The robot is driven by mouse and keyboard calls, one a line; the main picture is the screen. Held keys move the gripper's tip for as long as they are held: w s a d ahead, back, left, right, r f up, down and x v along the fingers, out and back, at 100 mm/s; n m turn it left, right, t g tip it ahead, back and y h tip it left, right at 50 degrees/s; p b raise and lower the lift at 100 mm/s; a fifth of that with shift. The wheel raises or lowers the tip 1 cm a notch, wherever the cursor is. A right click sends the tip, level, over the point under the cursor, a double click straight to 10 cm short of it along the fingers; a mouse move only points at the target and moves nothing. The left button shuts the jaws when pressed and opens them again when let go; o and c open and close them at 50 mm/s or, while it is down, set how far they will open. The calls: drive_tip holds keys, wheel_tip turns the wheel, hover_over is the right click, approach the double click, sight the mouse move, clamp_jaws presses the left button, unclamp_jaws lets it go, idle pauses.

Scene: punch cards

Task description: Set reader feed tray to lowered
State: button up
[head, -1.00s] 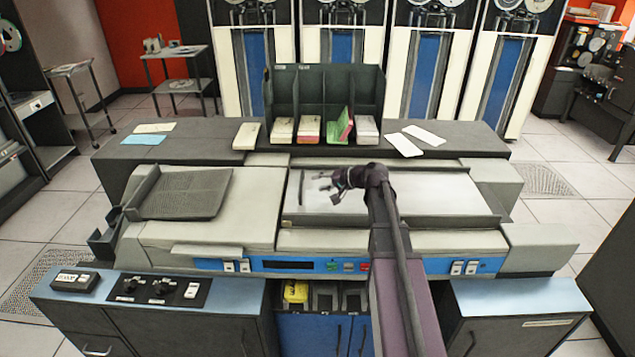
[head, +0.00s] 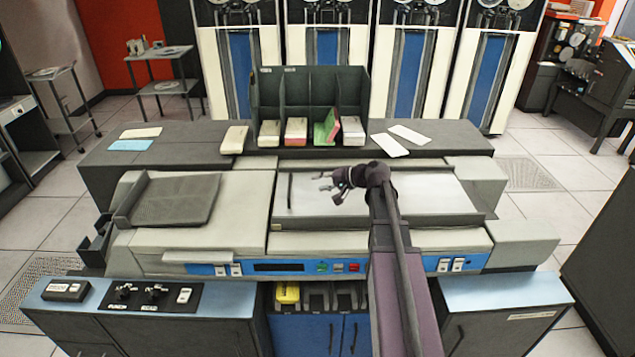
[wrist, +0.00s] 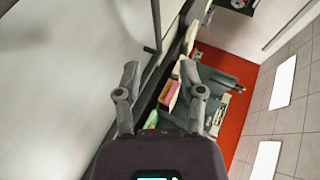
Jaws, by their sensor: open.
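A dark, ribbed, sloping tray (head: 175,198) sits on the left of the pale card machine. A silver-grey flat tray (head: 430,193) in a dark frame lies on the machine's right half, with a thin dark upright bar (head: 290,190) near its left end. I cannot tell for sure which is the reader feed tray. My gripper (head: 323,182) is open and empty over the silver tray, just right of the bar. In the wrist view, the open fingers (wrist: 160,78) show with the dark bar (wrist: 155,28) beyond them, apart from it.
A dark rack (head: 311,100) with card decks stands behind the machine. Loose cards (head: 390,145) lie beside it. A blue front strip (head: 290,267) carries buttons and switches. Blue-topped cabinets (head: 222,297) stand in front. Tape drives (head: 330,60) line the back.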

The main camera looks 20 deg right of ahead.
drive_tip(key=shift+p+v, duration=0.5)
drive_tip(key=shift+v, duration=0.65)
